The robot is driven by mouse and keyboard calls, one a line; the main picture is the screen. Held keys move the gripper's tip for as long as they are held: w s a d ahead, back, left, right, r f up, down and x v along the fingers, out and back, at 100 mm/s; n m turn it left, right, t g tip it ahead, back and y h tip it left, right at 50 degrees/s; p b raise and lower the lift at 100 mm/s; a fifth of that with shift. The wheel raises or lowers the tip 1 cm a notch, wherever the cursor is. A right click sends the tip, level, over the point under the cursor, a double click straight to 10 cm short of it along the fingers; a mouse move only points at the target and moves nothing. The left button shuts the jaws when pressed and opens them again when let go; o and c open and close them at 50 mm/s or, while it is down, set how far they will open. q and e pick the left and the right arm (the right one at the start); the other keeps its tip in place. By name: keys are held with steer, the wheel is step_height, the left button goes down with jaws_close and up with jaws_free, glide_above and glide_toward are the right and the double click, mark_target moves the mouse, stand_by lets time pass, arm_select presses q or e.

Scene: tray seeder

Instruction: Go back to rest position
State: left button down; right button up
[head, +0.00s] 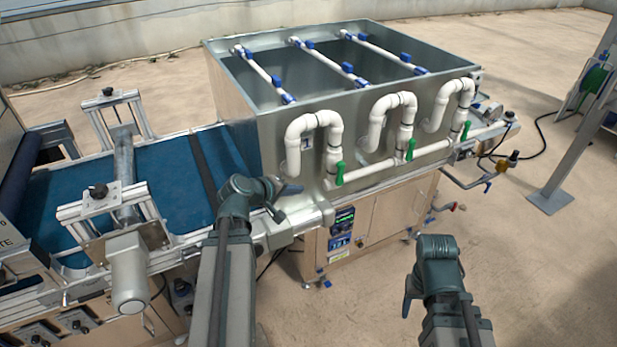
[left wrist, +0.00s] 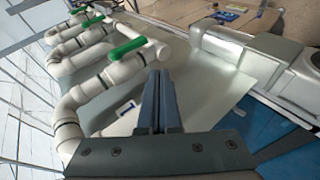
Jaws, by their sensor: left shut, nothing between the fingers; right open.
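My left gripper (head: 289,189) is in front of the metal tank, close to its leftmost white pipe (head: 292,150) in the head view. In the left wrist view its two fingers (left wrist: 160,88) are together with nothing between them. White pipes with green valve handles (left wrist: 126,49) are beside and behind the fingers there. My right gripper (head: 408,297) is at the lower right of the head view, over open floor, touching nothing. It is open, though its fingers are mostly hidden behind its own wrist.
The tank (head: 245,115) stands on the seeder line, with white pipes and green handles (head: 339,173) on its front. A blue conveyor belt (head: 175,180) runs left from it. A control panel (head: 342,222) is below. The floor (head: 560,270) at right is clear, with a grey post (head: 575,150) beyond.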

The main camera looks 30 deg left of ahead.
arm_select(q)
steer(key=s+d+f+m+g, duration=0.3)
steer(key=d, duration=0.5)
steer(key=s+d+f+m+g, duration=0.2)
steer(key=d+f+m+g, duration=0.15)
steer(key=d, duration=0.35)
steer(key=s+d+f+m+g, duration=0.2)
steer(key=s+d+m, duration=0.15)
steer(key=d, duration=0.45)
steer(key=s+d+f+m+g+y, duration=0.1)
steer(key=s+d+m+g+y, duration=0.2)
steer(key=s+d+m+y, duration=0.1)
steer(key=shift+s+d+f+m+y, duration=0.2)
steer(key=shift+s+d+m+y, duration=0.3)
steer(key=shift+s, duration=0.75)
